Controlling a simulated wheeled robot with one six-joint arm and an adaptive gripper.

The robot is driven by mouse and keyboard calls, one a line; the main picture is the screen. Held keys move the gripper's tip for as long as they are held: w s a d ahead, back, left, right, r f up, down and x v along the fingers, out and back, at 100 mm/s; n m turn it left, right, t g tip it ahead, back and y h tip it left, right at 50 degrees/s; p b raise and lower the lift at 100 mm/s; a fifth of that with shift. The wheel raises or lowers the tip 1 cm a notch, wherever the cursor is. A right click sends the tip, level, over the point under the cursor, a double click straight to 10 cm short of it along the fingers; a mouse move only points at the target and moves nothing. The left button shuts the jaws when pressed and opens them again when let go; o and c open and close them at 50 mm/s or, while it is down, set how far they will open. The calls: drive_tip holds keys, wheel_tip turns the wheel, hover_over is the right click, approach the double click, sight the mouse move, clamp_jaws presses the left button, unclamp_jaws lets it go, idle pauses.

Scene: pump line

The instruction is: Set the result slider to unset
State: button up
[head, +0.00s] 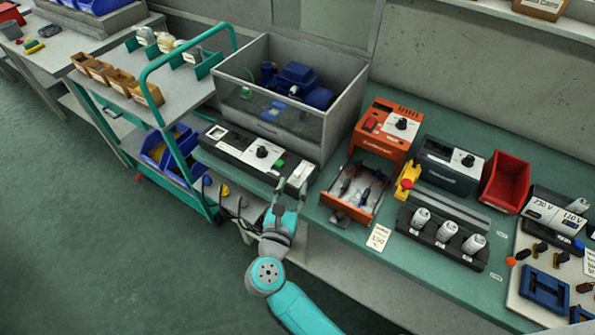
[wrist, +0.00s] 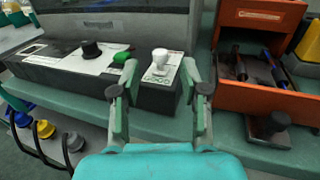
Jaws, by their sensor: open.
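The result slider is most likely the white knob (wrist: 160,58) on a white labelled plate at the right end of the dark test panel (wrist: 55,72). Its label is too small to read, so its setting cannot be told. In the head view the panel (head: 225,148) lies along the bench's front edge, and its right end is partly behind my gripper. My gripper (wrist: 160,82) is open and empty. Its two fingers stand left and right of the white knob in the wrist view, nearer the camera and apparently not touching it. It also shows in the head view (head: 291,188).
A black dial (wrist: 92,49) and a green button (wrist: 122,57) sit left of the knob. A clear-fronted bin (head: 275,120) stands behind the panel. An open orange drawer (head: 347,210) juts out at right. A teal cart (head: 150,85) stands left.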

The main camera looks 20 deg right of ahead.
sight(296, 175)
drive_tip(key=x, duration=0.5)
drive_tip(key=shift+w+d, duration=0.25)
drive_tip(key=shift+w, duration=0.1)
clamp_jaws()
